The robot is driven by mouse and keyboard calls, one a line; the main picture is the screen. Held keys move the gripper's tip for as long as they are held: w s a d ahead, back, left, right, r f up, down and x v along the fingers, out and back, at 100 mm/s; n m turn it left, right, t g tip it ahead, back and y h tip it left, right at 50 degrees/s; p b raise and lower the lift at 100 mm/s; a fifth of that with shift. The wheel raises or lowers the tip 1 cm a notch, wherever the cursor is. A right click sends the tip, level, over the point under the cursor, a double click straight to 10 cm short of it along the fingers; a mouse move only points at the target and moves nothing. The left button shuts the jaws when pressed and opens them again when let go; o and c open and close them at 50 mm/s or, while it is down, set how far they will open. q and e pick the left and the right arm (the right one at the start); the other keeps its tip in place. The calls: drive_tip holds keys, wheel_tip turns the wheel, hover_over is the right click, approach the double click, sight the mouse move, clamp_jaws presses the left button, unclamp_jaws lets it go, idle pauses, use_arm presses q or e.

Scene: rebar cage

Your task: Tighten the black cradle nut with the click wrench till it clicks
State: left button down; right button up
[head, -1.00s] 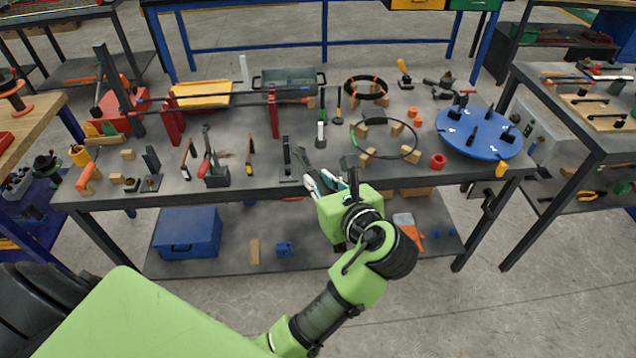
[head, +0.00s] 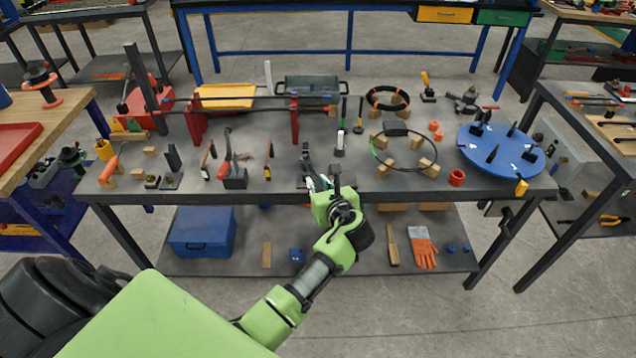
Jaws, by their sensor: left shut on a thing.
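My left gripper (head: 321,184) is at the front edge of the grey workbench (head: 375,190), near its middle. It is shut on a slim dark tool that looks like the click wrench (head: 311,171), which points away from me over the bench. The tool's head lies close to a small black upright stand (head: 305,154), and I cannot tell whether they touch. The black cradle nut is too small to make out, or hidden by the tool and gripper. My right gripper is not in view.
A red-posted rack with long bars (head: 295,118) stands behind to the left. A wire ring on wooden blocks (head: 425,149) and a blue turntable (head: 505,148) occupy the right.

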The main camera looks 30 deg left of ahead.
use_arm(q)
drive_tip(key=shift+r+p, duration=0.2)
drive_tip(key=shift+p, duration=0.4)
wheel_tip(320, 180, down, 6)
drive_tip(key=b, duration=0.3)
drive_tip(key=shift+b, duration=0.3)
drive_tip(key=shift+p, duration=0.4)
drive_tip(key=shift+p, duration=0.4)
drive_tip(key=shift+f+b, duration=0.65)
drive_tip(key=shift+f, duration=0.5)
